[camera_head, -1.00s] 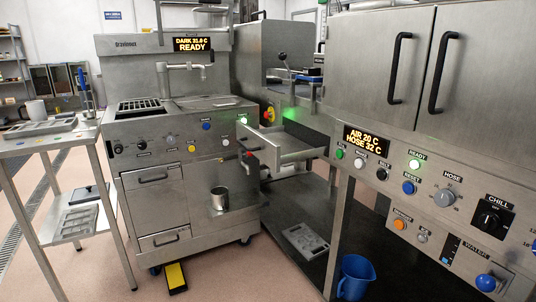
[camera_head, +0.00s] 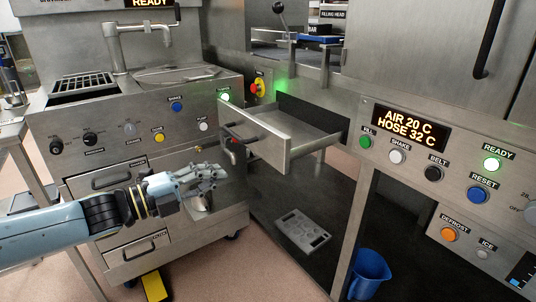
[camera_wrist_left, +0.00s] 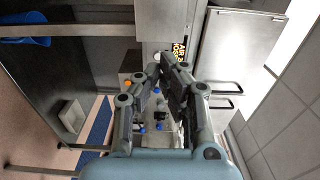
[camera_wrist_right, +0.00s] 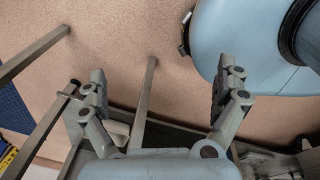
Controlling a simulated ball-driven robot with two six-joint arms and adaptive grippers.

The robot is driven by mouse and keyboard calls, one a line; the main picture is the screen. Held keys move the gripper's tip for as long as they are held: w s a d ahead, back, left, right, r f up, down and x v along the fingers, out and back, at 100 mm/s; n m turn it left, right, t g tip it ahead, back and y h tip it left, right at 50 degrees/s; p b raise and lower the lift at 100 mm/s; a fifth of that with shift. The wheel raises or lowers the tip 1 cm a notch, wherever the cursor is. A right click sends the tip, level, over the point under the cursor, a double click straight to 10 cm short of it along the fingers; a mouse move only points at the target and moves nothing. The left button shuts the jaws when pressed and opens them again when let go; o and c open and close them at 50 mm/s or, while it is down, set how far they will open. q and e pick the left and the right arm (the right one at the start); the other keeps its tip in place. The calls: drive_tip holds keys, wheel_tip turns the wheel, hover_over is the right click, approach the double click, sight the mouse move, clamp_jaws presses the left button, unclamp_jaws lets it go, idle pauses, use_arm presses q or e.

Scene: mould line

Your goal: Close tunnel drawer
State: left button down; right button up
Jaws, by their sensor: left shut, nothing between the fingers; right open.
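The tunnel drawer (camera_head: 285,138) is a steel tray pulled out from the machine at the centre of the head view. Its front panel faces left toward the other machine, and its inside looks empty. My left gripper (camera_head: 218,173) is shut and empty, in front of the left machine, lower and to the left of the drawer front in the picture. No contact with the drawer shows. The left wrist view shows its fingers (camera_wrist_left: 166,62) close together. My right gripper (camera_wrist_right: 158,92) is open and empty above the floor in the right wrist view, and is not in the head view.
The left machine (camera_head: 150,110) has knobs, a tap and a metal cup partly hidden behind my left gripper. The control panel (camera_head: 440,170) with buttons is at right.

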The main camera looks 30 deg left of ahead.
sight(278, 154)
use_arm(q)
drive_tip(key=x, duration=1.2)
drive_tip(key=shift+w+d, duration=0.15)
drive_tip(key=shift+w, duration=0.15)
drive_tip(key=shift+w+d, duration=0.25)
drive_tip(key=shift+w, duration=0.25)
